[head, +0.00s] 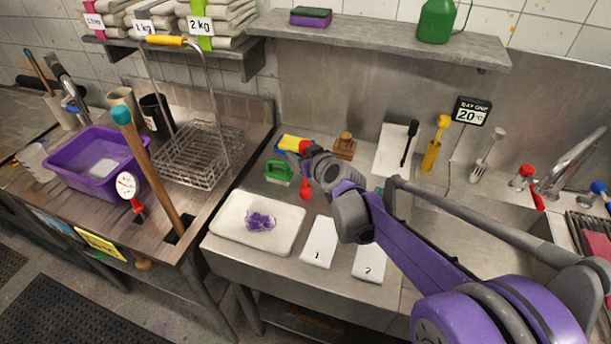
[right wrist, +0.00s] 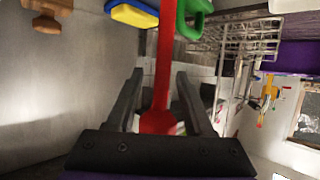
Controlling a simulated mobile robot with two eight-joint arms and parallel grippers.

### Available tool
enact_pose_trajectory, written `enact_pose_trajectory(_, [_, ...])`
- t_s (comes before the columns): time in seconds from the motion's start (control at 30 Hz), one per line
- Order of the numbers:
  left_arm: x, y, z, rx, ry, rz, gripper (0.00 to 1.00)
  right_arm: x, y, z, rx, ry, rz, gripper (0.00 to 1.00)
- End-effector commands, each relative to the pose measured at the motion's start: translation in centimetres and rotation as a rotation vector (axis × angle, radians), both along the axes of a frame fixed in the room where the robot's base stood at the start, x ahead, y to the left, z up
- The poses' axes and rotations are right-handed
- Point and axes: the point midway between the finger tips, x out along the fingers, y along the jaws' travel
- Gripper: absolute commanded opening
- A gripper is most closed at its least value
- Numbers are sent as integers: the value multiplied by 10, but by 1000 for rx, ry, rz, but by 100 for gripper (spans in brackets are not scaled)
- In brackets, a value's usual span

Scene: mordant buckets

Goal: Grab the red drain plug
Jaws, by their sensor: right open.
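The red drain plug (head: 306,189) shows in the head view on the steel counter, just below my right gripper (head: 297,160), which partly covers it. In the right wrist view the plug (right wrist: 158,118) appears as a long red shaft with a rounded end. It lies between the two dark fingers of my right gripper (right wrist: 158,75), which is open with gaps on both sides. I cannot tell whether a finger touches it. My left gripper is not in view.
A wooden block (head: 344,146) stands to the right. A white tray (head: 232,229) with purple matter and numbered white cards (head: 319,243) lie in front. A wire basket (head: 190,165) stands left.

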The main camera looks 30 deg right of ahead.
Motion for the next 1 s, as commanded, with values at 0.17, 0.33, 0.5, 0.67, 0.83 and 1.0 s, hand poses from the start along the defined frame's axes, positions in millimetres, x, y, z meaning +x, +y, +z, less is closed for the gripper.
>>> enact_pose_trajectory(0.17, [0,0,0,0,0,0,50,0,0,0,0,0,0,31])
enact_pose_trajectory(0.33, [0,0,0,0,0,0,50,0,0,0,0,0,0,0])
enact_pose_trajectory(0.5, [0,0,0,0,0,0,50,0,0,0,0,0,0,0])
enact_pose_trajectory(0.67, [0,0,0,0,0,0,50,0,0,0,0,0,0,0])
enact_pose_trajectory(0.83, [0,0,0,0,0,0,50,0,0,0,0,0,0,0])
enact_pose_trajectory(1.0, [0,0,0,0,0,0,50,0,0,0,0,0,0,0])
